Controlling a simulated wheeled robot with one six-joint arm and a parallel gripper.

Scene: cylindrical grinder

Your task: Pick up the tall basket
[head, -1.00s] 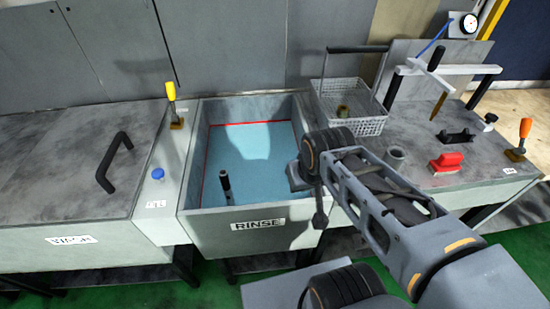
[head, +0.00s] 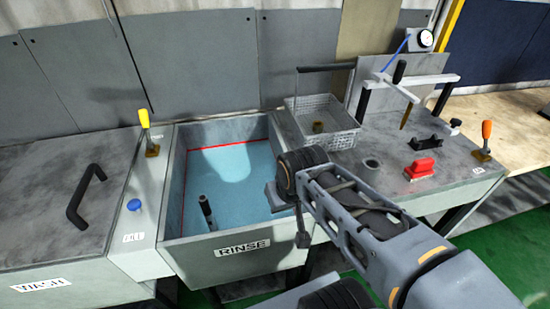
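The tall basket (head: 345,136) is a light grey wire basket with a tall dark handle (head: 327,68). It stands on the grey worktop to the right of the rinse tank, and a small brownish-green part (head: 318,127) lies in it. My arm reaches in from the lower right, in front of the worktop. Its end, with a dark round joint, is over the front right of the rinse tank, in front of and below the basket and apart from it. The gripper's fingers cannot be made out.
The rinse tank (head: 244,251) holds blue water with a dark upright rod (head: 207,213). A red-handled block (head: 423,169), an orange lever (head: 486,136) and a white-armed fixture (head: 415,80) stand on the worktop to the right. A yellow lever (head: 145,126) and the wash lid (head: 40,200) are at left.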

